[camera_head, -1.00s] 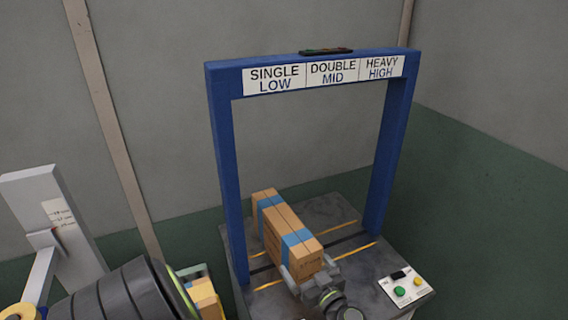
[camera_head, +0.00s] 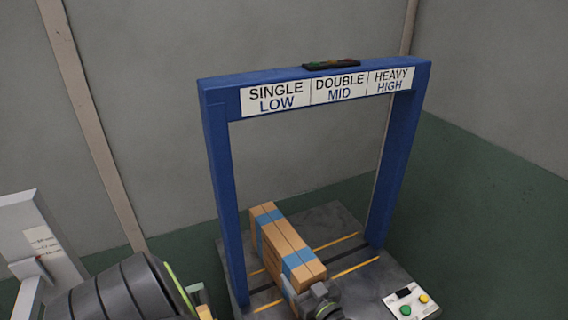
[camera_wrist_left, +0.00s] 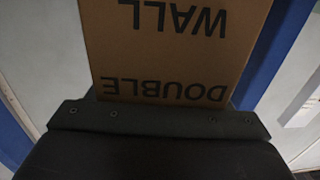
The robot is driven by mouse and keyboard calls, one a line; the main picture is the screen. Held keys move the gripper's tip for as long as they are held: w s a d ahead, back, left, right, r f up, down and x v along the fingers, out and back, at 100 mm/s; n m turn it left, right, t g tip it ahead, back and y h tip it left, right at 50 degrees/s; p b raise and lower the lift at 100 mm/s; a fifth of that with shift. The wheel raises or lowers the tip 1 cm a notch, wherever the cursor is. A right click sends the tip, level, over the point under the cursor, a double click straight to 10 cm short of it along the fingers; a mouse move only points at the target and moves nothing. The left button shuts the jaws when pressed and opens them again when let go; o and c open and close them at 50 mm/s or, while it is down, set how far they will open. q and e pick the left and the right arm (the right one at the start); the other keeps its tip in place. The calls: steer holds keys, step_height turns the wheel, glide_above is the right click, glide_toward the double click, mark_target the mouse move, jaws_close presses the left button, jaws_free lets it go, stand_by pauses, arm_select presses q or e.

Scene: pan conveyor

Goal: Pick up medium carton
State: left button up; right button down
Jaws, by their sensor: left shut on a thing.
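The medium carton (camera_head: 284,246) is a long brown box with two blue tape bands. It lies lengthwise through the blue gate, over the grey platform; I cannot tell whether it touches the platform. My left gripper (camera_head: 310,292) is shut on its near end, and its lower part is cut off by the frame's bottom. In the left wrist view the carton's face (camera_wrist_left: 175,50) fills the upper middle, with "DOUBLE WALL" printed upside down, right against the dark gripper body. My right gripper is not in view.
The blue gate (camera_head: 213,170) has a top beam with SINGLE LOW, DOUBLE MID and HEAVY HIGH labels. A button panel (camera_head: 411,303) sits at the platform's front right. The platform (camera_head: 335,222) has yellow and black lines. A dark ribbed object (camera_head: 125,290) is at lower left.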

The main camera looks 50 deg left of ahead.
arm_select(q)
steer(key=c, duration=0.5)
steer(key=shift+c, duration=0.5)
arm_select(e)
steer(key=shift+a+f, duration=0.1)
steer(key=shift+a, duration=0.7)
arm_select(q)
steer(key=shift+w+r, duration=0.1)
steer(key=shift+r, duration=0.1)
